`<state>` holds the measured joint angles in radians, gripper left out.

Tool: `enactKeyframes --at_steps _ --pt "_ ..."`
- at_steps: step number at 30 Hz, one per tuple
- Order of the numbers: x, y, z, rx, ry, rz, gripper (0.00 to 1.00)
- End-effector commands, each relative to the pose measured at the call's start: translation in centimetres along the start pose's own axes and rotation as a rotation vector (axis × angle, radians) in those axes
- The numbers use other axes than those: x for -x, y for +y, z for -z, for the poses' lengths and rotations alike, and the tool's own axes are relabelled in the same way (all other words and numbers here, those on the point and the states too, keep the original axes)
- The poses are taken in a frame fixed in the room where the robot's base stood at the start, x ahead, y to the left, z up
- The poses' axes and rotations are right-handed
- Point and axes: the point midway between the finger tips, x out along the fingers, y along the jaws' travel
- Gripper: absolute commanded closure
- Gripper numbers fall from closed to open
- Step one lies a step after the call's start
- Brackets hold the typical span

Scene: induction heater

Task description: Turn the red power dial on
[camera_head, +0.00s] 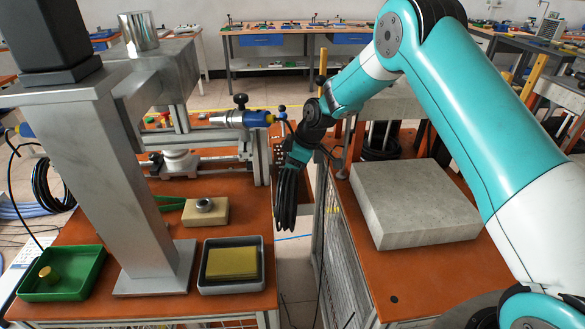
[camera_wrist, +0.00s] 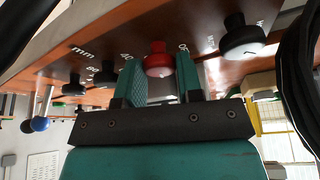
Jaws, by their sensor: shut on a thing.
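The red power dial (camera_wrist: 158,60) shows in the wrist view on a brown panel with white markings. My gripper (camera_wrist: 160,76) has its two teal, ridged fingers on either side of the dial and is shut on it. The dial's far side and any pointer mark are hidden. In the head view my gripper (camera_head: 283,160) is in the gap between the two workbenches, at the side of the left one. The dial is hidden there.
Black knobs (camera_wrist: 243,38) stand on the same panel to either side of the red dial. A black cable bundle (camera_head: 287,200) hangs by my gripper. A grey slab (camera_head: 415,200) lies on the right bench. A green tray (camera_head: 62,288) stands at left.

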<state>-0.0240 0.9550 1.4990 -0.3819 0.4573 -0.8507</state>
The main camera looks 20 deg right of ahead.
Motion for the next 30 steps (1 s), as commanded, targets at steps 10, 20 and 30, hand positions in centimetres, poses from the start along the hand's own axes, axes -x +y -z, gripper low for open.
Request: enactKeyframes --at_steps 10,20,30 --pt "-0.11 -0.17 -0.01 -0.246 0.000 -0.103 0.90" --pt "-0.07 -0.27 0.02 -0.419 -0.002 -0.174 0.90" --pt "-0.01 -0.27 0.08 -0.479 -0.001 -0.198 0.90"
